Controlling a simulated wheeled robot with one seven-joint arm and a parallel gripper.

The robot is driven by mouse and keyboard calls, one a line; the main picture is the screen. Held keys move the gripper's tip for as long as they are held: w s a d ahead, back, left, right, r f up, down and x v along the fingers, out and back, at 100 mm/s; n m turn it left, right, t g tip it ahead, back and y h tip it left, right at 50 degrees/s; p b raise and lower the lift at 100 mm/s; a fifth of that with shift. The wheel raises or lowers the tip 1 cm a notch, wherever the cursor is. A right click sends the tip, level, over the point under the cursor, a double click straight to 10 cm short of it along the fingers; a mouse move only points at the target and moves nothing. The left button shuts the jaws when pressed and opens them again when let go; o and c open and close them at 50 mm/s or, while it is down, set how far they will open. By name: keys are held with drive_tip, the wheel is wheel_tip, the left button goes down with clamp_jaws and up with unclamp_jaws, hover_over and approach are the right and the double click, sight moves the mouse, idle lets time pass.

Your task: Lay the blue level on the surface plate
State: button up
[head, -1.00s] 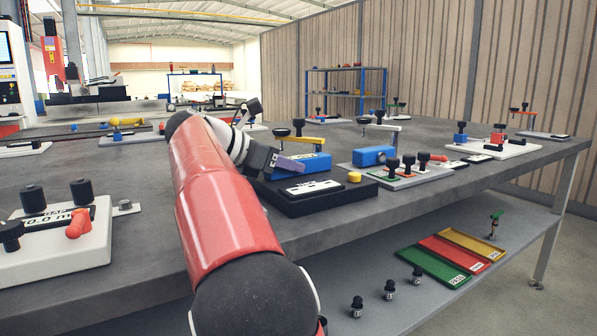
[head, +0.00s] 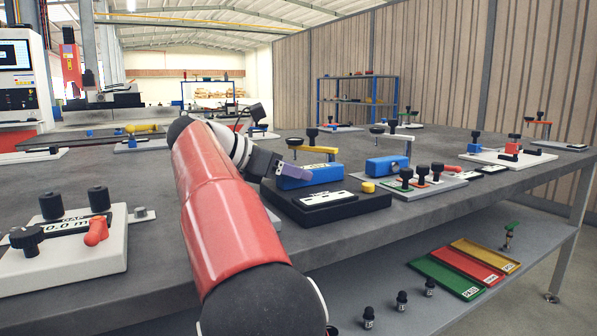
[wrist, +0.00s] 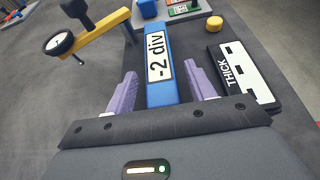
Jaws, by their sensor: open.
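The blue level (head: 312,180) is a blue bar on the black surface plate (head: 345,207), toward its back left. In the wrist view the blue level (wrist: 166,88) shows a white label reading "-2 div". My gripper (wrist: 160,88) is open, with one purple finger on each side of the level's near end. Gaps show between the fingers and the bar. In the head view my gripper (head: 284,170) is at the level's left end, and my red arm hides part of the table. The level's near end is partly hidden by the gripper body in the wrist view.
A white "THICK" label (wrist: 240,75) and a yellow button (wrist: 214,24) lie right of the level. A gauge on a yellow arm (wrist: 98,31) stands to the left. Another blue block (head: 386,165) and black knobs (head: 421,172) are on a grey plate to the right.

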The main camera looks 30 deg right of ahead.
drive_tip(key=p+v, duration=0.1)
drive_tip(key=v, duration=0.9)
